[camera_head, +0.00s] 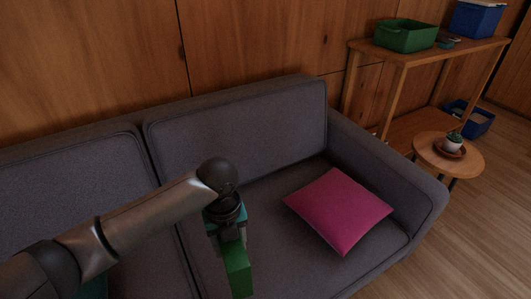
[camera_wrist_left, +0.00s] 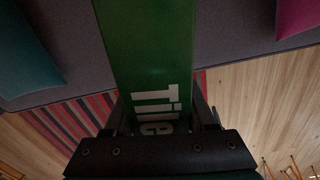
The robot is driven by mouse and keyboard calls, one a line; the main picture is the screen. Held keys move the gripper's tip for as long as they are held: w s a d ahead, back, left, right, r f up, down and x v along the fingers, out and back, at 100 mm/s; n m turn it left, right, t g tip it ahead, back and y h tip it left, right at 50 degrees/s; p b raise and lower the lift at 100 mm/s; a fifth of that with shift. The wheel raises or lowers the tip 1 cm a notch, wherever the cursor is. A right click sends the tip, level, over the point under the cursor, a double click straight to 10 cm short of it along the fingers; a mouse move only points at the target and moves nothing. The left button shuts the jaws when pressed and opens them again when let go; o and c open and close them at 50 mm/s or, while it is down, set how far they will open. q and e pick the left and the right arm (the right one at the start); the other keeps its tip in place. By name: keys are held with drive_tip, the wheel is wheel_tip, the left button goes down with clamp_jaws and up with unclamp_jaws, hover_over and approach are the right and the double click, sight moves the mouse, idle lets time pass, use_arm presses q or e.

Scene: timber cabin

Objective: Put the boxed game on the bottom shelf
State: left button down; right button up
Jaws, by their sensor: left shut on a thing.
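The boxed game is a green box (camera_head: 238,269) with white lettering starting "Tile" on its side, clearest in the left wrist view (camera_wrist_left: 147,50). My left gripper (camera_head: 231,238) is shut on it and holds it in front of the grey sofa; the box hangs down from the jaws. In the wrist view the fingers (camera_wrist_left: 160,118) lie on both sides of the box. A wooden shelf unit (camera_head: 385,52) stands at the back right, beyond the sofa arm. Its bottom shelf (camera_head: 408,126) is partly hidden by the sofa. My right gripper is not in view.
A green bin (camera_head: 404,36) and a blue box (camera_head: 476,19) stand on the unit's top. A blue crate (camera_head: 472,120) sits low at its right. A pink cushion (camera_head: 339,209) lies on the sofa (camera_head: 240,125).

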use_arm(q)
drive_tip(key=shift+w+r+n, duration=0.1)
drive_tip(key=shift+r+n, duration=0.6)
drive_tip(key=r+n+p, duration=0.1)
drive_tip(key=r+n, duration=0.2)
drive_tip(key=n, duration=0.1)
drive_tip(key=a+r+n, duration=0.1)
drive_tip(key=r+n, duration=0.2)
drive_tip(key=n, duration=0.1)
drive_tip(key=s+r+n+p, duration=0.1)
drive_tip(key=r+n, duration=0.2)
drive_tip(key=n, duration=0.1)
drive_tip(key=shift+a+r+n+p, duration=0.2)
drive_tip(key=shift+r+n+p, duration=0.1)
drive_tip(key=shift+r, duration=0.1)
drive_tip(key=s+a+r+n+p, duration=0.1)
drive_tip(key=s+r+n, duration=0.1)
drive_tip(key=r+n, duration=0.3)
drive_tip(key=s+a+r+n+p, duration=0.2)
drive_tip(key=r+n, duration=0.4)
drive_tip(key=n, duration=0.6)
drive_tip(key=shift+r, duration=0.25)
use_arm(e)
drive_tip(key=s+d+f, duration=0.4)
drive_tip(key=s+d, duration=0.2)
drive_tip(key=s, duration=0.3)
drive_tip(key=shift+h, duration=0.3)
